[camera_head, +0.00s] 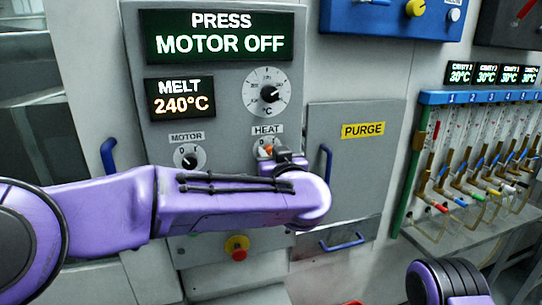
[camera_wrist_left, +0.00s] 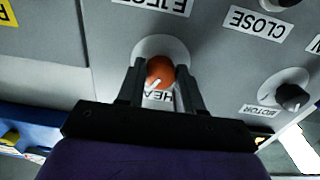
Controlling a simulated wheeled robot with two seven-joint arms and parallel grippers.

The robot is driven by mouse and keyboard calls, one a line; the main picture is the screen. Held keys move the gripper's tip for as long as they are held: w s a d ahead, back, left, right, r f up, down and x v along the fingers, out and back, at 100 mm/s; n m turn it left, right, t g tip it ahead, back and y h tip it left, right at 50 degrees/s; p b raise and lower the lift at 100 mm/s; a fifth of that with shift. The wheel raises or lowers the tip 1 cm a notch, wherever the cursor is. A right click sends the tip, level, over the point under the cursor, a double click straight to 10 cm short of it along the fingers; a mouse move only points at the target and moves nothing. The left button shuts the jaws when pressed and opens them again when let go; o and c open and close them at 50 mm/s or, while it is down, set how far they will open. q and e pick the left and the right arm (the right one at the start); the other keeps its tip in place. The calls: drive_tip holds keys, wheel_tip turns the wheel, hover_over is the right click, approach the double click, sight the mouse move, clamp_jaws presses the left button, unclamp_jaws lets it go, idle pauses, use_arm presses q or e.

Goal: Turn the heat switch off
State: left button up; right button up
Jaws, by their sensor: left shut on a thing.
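The heat switch is an orange knob (camera_head: 265,150) below the HEAT label on the grey control panel (camera_head: 215,110). In the left wrist view the orange knob (camera_wrist_left: 160,71) sits on a pale round plate, with a light pointer mark on its face. My left gripper (camera_wrist_left: 161,75) is shut on the knob, one finger on each side of it. In the head view my purple left wrist covers the area below the knob, and the left gripper (camera_head: 272,154) is partly hidden. My right gripper is out of sight; only part of my right arm shows at the lower right.
The black motor knob (camera_head: 189,157) is left of the heat switch. The display (camera_head: 220,35) reads PRESS MOTOR OFF, and the melt display (camera_head: 180,99) reads 240°C. A red button (camera_head: 237,247) is below my arm. The PURGE door (camera_head: 355,165) with blue handles is to the right.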

use_arm(q)
drive_tip(key=shift+f+n+y+b, duration=0.1)
drive_tip(key=shift+n+y+b, duration=0.2)
drive_tip(key=shift+n+b, duration=4.1)
drive_tip(key=n+p, duration=0.3)
drive_tip(key=n, duration=0.1)
drive_tip(key=shift+p, duration=0.4)
drive_tip(key=o, duration=1)
drive_tip(key=shift+o, duration=0.2)
drive_tip(key=b+v, duration=0.3)
drive_tip(key=v, duration=0.7)
drive_tip(key=shift+s, duration=0.3)
